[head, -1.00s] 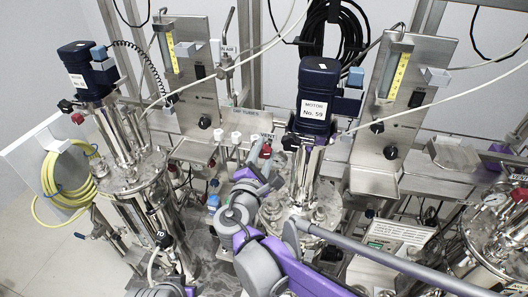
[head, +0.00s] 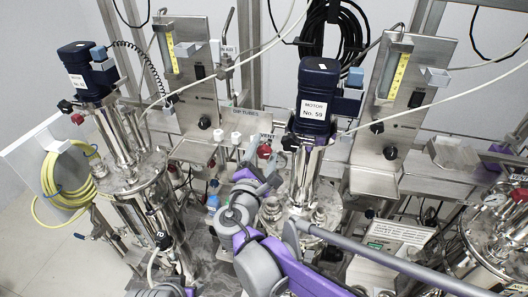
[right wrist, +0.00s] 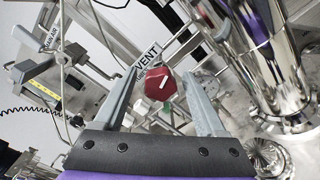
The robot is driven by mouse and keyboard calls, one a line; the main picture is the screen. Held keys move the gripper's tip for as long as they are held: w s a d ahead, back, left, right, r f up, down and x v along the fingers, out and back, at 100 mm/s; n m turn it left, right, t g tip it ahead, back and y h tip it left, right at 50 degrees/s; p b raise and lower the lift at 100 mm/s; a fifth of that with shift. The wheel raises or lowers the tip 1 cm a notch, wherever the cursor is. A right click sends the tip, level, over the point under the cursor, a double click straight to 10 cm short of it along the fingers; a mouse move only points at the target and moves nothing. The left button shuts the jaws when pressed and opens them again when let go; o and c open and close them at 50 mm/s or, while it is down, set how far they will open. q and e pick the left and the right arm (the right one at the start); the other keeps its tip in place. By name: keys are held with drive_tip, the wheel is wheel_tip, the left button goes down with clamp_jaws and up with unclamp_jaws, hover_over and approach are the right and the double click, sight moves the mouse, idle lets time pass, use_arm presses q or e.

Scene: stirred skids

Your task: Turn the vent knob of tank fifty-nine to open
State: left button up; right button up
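Tank fifty-nine carries a dark blue motor (head: 313,110) labelled "MOTOR No. 59" above its steel lid. The red vent knob (head: 264,152) sits left of this motor, under a "VENT" label (head: 266,137). In the right wrist view the red knob (right wrist: 157,84) has a white pointer line slanting up to the right, and the label (right wrist: 148,54) is behind it. My right gripper (right wrist: 161,78) is open, its two grey fingers on either side of the knob with gaps visible. A grey and purple part of my left arm (head: 160,291) shows at the bottom; its fingers are not clear.
Another tank with a blue motor (head: 86,72) and a yellow hose coil (head: 68,180) stands at left. A third tank (head: 492,225) is at right. A steel panel with a yellow scale (head: 398,72) and black knobs stands behind. A polished cylinder (right wrist: 265,70) rises close right of my right gripper.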

drive_tip(key=shift+s, duration=0.1)
drive_tip(key=b+v, duration=0.1)
drive_tip(key=v, duration=0.9)
drive_tip(key=shift+s, duration=0.25)
